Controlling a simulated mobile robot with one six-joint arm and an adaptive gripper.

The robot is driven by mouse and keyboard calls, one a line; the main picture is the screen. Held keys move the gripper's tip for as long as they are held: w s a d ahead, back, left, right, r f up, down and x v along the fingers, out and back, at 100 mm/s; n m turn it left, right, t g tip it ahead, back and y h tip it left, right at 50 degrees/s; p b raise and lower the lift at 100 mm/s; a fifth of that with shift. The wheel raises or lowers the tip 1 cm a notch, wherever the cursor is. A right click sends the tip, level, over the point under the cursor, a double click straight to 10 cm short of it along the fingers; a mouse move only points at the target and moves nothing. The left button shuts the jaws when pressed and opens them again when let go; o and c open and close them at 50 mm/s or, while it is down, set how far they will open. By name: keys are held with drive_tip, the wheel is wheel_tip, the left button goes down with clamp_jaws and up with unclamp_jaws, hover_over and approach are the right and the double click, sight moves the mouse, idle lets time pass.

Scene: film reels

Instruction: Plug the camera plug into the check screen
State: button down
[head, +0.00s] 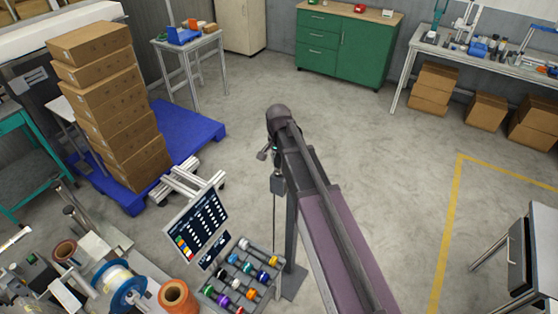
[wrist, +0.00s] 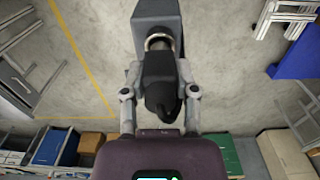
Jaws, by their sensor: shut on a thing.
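My gripper (wrist: 159,108) is shut on the camera plug (wrist: 159,75), a dark body between its two grey fingers in the wrist view. A metal ring sits at the plug's far end, against a grey block (wrist: 158,22); I cannot tell whether the block is part of the plug. In the head view my gripper (head: 268,153) is small and partly hidden by my arm, with the grey block (head: 277,184) below it and a thin dark line under that. The check screen (head: 198,222) is a tilted dark panel with white marks and coloured squares, lower left of the gripper and apart from it.
A rack (head: 240,272) of coloured reels stands just below the screen. An orange reel (head: 176,297) and a blue-rimmed reel (head: 122,287) stand left of it. Stacked boxes (head: 105,100) stand on a blue pallet (head: 203,130). Grey floor (head: 400,170) is clear to the right.

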drive_tip(key=shift+f+b, duration=0.85)
drive_tip(key=shift+f, duration=0.15)
drive_tip(key=shift+c, duration=1.5)
unclamp_jaws()
drive_tip(key=shift+r, duration=0.1)
drive_tip(key=shift+r, duration=0.1)
